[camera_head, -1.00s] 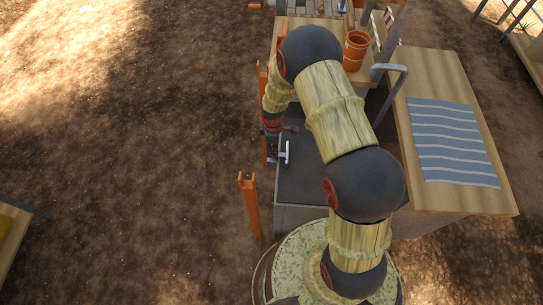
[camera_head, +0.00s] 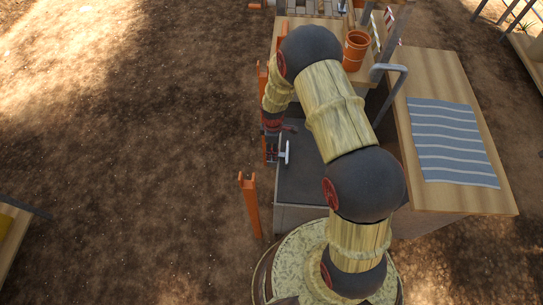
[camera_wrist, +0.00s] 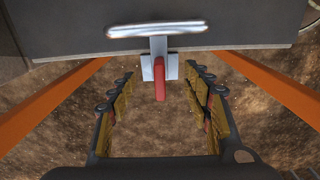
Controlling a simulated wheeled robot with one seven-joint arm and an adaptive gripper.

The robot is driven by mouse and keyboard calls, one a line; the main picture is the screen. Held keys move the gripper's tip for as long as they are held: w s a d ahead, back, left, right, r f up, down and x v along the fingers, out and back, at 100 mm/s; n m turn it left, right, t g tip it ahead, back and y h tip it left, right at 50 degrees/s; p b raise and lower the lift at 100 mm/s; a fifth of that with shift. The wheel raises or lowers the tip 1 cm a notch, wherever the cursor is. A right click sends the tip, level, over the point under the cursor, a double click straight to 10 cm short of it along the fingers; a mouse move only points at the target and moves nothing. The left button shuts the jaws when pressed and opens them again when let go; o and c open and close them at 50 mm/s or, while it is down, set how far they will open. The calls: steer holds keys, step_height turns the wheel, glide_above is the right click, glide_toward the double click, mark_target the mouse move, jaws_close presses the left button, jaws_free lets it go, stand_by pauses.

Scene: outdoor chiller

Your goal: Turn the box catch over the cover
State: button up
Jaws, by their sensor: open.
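The dark grey box (camera_head: 307,170) stands below my arm, with its cover closed as far as I can see. A silver T-shaped handle (camera_wrist: 157,29) is on the box and shows in the head view too (camera_head: 287,152). Below it, a silver catch plate (camera_wrist: 149,67) carries a red lever (camera_wrist: 160,80) that hangs straight down in the wrist picture. My gripper (camera_wrist: 160,76) is open, with one finger on each side of the red lever. Gaps show between lever and fingers; I see no contact. In the head view my gripper (camera_head: 272,152) is at the box's left edge.
An orange post (camera_head: 250,205) stands left of the box, and orange bars (camera_wrist: 275,85) flank the gripper. A wooden counter (camera_head: 440,80) with a striped cloth (camera_head: 450,140) is at the right. An orange pot (camera_head: 356,50) stands behind. Bare ground lies open at left.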

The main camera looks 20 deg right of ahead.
step_height(320, 180, up, 7)
steer(key=p, duration=0.4)
steer(key=shift+f, duration=0.1)
step_height(320, 180, up, 12)
stand_by(0.6)
